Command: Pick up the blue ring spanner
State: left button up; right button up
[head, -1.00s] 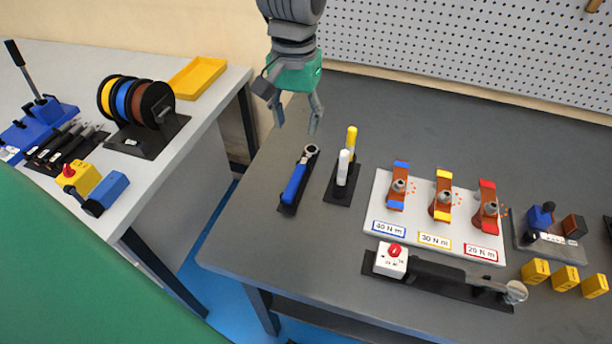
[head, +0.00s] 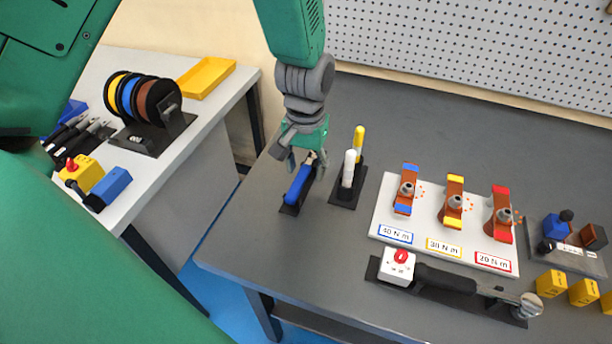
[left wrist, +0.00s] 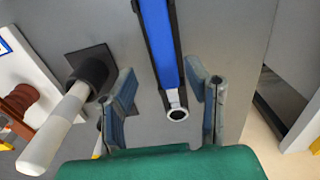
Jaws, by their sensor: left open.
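The blue ring spanner (head: 298,184) lies in a dark holder on the grey bench, at its left part in the head view. In the left wrist view the blue spanner (left wrist: 159,40) runs down from the top, its metal ring end between the fingers. My left gripper (head: 307,168) is over the ring end, open, its fingers on either side. In the left wrist view the left gripper (left wrist: 163,100) shows a gap between each finger and the spanner. In the head view the gripper partly hides the ring end. My right gripper is not in view.
A white marker (head: 348,170) and a yellow one (head: 359,142) stand in a dark holder close to the right of the spanner. A white board (head: 440,247) with clamps and a torque wrench (head: 446,280) lie further right. The bench's left edge is near.

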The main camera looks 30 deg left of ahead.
pick_arm(q)
notch_tip(320, 180, down, 2)
jog(key=shift+a+f, duration=0.1)
jog(key=shift+a, duration=0.05)
jog(key=shift+a+f, duration=0.15)
jog(key=shift+a, duration=0.35)
jog(key=shift+d, duration=0.1)
grip_shut()
jog(key=shift+d, duration=0.35)
